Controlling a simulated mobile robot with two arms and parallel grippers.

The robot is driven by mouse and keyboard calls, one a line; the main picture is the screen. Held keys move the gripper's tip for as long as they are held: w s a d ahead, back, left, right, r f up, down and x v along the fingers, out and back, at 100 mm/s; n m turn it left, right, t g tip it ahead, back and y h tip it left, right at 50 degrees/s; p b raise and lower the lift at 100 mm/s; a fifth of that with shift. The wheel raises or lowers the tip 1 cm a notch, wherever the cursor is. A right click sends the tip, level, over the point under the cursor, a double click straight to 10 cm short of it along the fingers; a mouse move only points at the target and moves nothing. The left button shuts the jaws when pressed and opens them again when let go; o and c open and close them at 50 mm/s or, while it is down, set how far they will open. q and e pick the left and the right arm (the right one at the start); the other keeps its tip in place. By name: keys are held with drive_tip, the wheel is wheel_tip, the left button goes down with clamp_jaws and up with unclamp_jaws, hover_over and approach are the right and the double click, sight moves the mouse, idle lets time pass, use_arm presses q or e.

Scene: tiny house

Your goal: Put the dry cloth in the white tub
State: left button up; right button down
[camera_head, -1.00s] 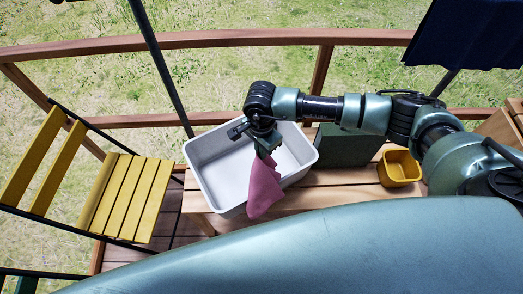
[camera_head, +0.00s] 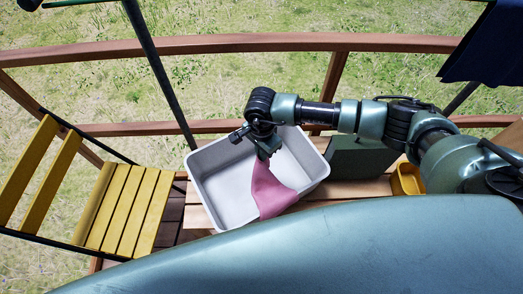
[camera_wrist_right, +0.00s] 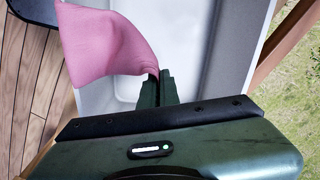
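The pink cloth (camera_head: 268,190) hangs from my right gripper (camera_head: 264,156) over the white tub (camera_head: 222,211). In the head view its lower end overlaps the tub's near rim; I cannot tell whether it touches it. In the right wrist view the cloth (camera_wrist_right: 105,42) spreads to the left from the shut fingertips of my right gripper (camera_wrist_right: 158,80). The tub (camera_wrist_right: 190,30) shows beneath and behind it in that view. The tub stands on a wooden bench or table. My left gripper is not in view.
A dark green box (camera_head: 358,157) stands right of the tub, with a yellow bin (camera_head: 407,179) beyond it. A yellow slatted chair (camera_head: 124,205) is at left. A wooden railing (camera_head: 230,41) runs behind.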

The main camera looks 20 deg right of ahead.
drive_tip(key=shift+f, duration=0.2)
drive_tip(key=c, duration=1.6)
unclamp_jaws()
drive_tip(key=shift+o, duration=0.6)
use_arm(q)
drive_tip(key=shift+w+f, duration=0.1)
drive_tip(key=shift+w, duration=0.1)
use_arm(e)
drive_tip(key=o, duration=1.2)
use_arm(q)
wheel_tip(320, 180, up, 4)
drive_tip(key=p, duration=0.3)
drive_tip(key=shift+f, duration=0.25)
use_arm(e)
wheel_tip(320, 180, up, 6)
drive_tip(key=shift+f, duration=0.2)
